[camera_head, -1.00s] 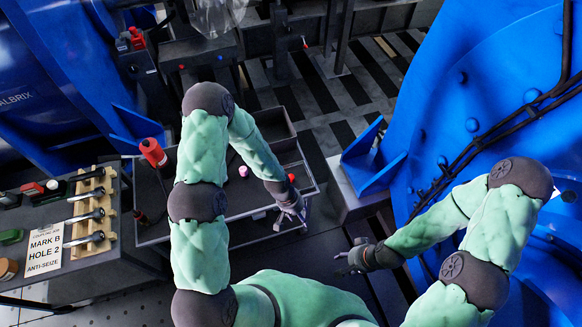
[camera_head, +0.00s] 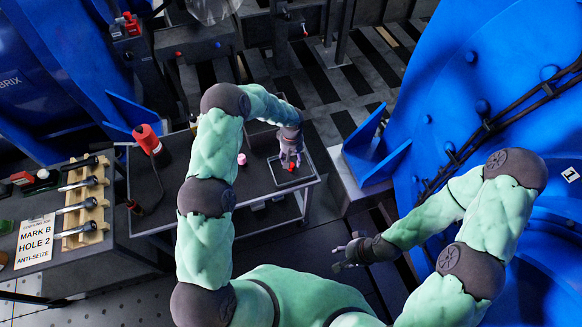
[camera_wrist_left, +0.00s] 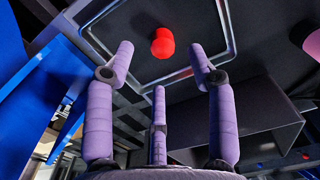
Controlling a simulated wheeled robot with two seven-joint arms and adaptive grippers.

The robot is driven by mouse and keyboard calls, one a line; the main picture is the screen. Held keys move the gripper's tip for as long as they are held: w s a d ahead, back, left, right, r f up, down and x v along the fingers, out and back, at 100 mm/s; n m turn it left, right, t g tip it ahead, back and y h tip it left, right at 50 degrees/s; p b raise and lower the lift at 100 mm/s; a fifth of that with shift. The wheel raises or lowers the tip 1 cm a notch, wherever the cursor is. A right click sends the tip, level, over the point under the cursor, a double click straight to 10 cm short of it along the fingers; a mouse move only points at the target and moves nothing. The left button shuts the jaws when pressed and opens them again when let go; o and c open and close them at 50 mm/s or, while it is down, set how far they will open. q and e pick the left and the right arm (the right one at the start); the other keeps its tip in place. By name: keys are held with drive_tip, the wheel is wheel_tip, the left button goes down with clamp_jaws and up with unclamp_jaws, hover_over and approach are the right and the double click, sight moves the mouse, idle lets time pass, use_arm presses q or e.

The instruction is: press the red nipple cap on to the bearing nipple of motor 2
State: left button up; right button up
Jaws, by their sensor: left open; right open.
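The red nipple cap (camera_wrist_left: 163,43) lies in a dark shallow tray with a pale rim (camera_wrist_left: 232,30). In the head view the cap (camera_head: 291,167) shows small by my left fingertips. My left gripper (camera_head: 289,157) is above the tray, its fingers spread; in the left wrist view the gripper (camera_wrist_left: 160,72) is open and empty, with the cap beyond the gap between its fingertips. My right gripper (camera_head: 349,252) is open and empty, away from the cart at lower right. Large blue motor housings stand left and right (camera_head: 480,110); I cannot tell which is motor 2 or see its bearing nipple.
The tray lies on a dark cart (camera_head: 195,212). A pink item (camera_head: 241,159) and a red bottle (camera_head: 147,139) stand on the cart. A bench at left holds a wooden tool rack (camera_head: 88,205) and a sign (camera_head: 35,240). A blue bracket (camera_head: 368,150) rises right of the cart.

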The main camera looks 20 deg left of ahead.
use_arm(q)
drive_tip(key=shift+w+a+f+b, duration=0.1)
drive_tip(key=shift+f+b, duration=0.35)
drive_tip(key=shift+f, duration=0.95)
drive_tip(key=shift+w+a+f+b, duration=0.1)
drive_tip(key=shift+f+b, duration=0.35)
drive_tip(key=shift+f, duration=0.9)
drive_tip(key=c, duration=0.9)
